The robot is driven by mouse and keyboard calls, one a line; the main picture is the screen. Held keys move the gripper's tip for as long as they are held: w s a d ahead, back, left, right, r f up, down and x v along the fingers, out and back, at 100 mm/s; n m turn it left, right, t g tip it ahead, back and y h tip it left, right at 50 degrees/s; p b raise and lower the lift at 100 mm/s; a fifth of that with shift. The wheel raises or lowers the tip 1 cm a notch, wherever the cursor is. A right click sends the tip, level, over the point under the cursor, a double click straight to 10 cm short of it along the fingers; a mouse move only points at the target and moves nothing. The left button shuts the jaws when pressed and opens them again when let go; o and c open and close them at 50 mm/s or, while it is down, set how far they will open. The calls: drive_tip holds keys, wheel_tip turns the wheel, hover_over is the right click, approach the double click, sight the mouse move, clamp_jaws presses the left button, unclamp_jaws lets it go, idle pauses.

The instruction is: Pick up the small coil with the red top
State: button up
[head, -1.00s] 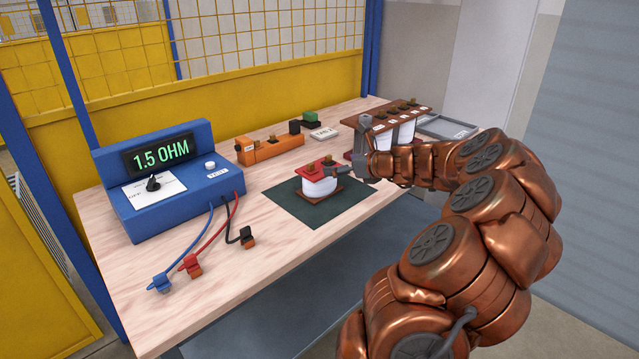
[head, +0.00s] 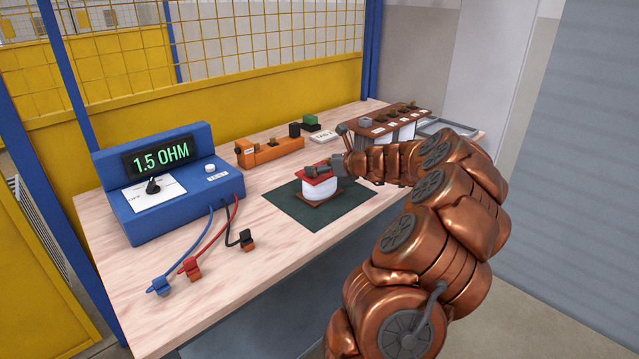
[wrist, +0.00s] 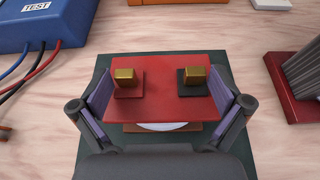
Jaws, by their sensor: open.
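The small coil with the red top (head: 318,187) stands upright on the dark green mat (head: 358,206). It has a white winding and a brown base. In the wrist view its red top (wrist: 158,88) carries two brass terminals, one on a red pad and one on a black pad. My gripper (head: 325,170) is over the coil in the head view. In the wrist view my gripper (wrist: 164,103) is open, with one finger at each side of the red top. I cannot tell whether the fingers touch it. The coil's base is mostly hidden in the wrist view.
A blue meter (head: 170,195) reading 1.5 OHM stands at left, with blue, red and black leads in front. An orange block (head: 270,151) lies behind the mat. A rack of several white coils (head: 408,131) stands at the back right.

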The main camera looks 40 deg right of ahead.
drive_tip(key=c, duration=1.5)
drive_tip(key=shift+o, duration=0.2)
